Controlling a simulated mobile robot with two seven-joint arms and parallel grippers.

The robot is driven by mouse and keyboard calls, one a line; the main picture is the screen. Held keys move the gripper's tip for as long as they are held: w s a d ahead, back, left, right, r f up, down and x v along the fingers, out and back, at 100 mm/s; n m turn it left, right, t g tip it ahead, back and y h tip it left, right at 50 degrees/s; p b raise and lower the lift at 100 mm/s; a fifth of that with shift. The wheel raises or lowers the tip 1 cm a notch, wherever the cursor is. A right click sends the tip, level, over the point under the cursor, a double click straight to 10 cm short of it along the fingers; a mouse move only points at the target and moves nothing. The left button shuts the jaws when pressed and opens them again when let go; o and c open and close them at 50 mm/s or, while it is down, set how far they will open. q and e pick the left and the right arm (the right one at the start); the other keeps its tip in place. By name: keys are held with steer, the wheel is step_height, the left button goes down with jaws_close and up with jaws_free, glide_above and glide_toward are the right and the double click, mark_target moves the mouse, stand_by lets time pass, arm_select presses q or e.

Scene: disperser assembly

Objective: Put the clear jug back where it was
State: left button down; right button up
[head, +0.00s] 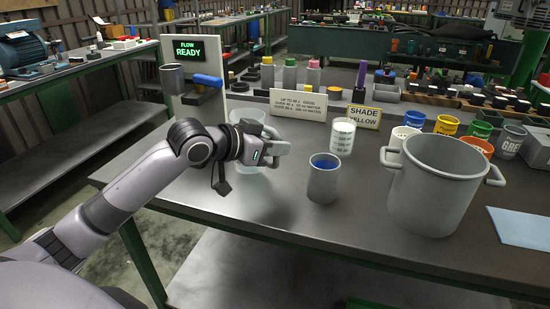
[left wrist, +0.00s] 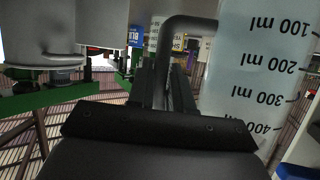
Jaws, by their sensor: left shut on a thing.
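The clear jug (head: 247,116) stands upright at the left part of the grey workbench, in front of the dispenser. My left gripper (head: 272,150) is shut at its side and hides part of it in the head view. In the left wrist view the jug's wall with ml marks (left wrist: 258,75) is at the right, and its grey handle (left wrist: 187,22) is between my fingers (left wrist: 165,88). I cannot tell whether the jug's base touches the bench. My right gripper is not in view.
A dispenser reading FLOW READY (head: 188,50) stands behind the jug. A blue-lined grey cup (head: 324,180), a marked beaker with white contents (head: 341,136) and a large two-handled pot (head: 436,190) stand to the right. Small sign plates (head: 298,105) stand behind.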

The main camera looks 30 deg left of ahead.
arm_select(q)
step_height(320, 180, down, 2)
steer(key=shift+f, duration=0.25)
steer(key=shift+f, duration=0.1)
steer(key=c, duration=1)
jaws_free()
steer(key=shift+f, duration=0.1)
steer(key=shift+c, duration=0.2)
steer(key=shift+s+a, duration=0.1)
steer(key=shift+s, duration=0.1)
steer(key=v, duration=1.1)
steer(key=shift+s+r+b, duration=0.25)
steer(key=shift+s+b, duration=0.1)
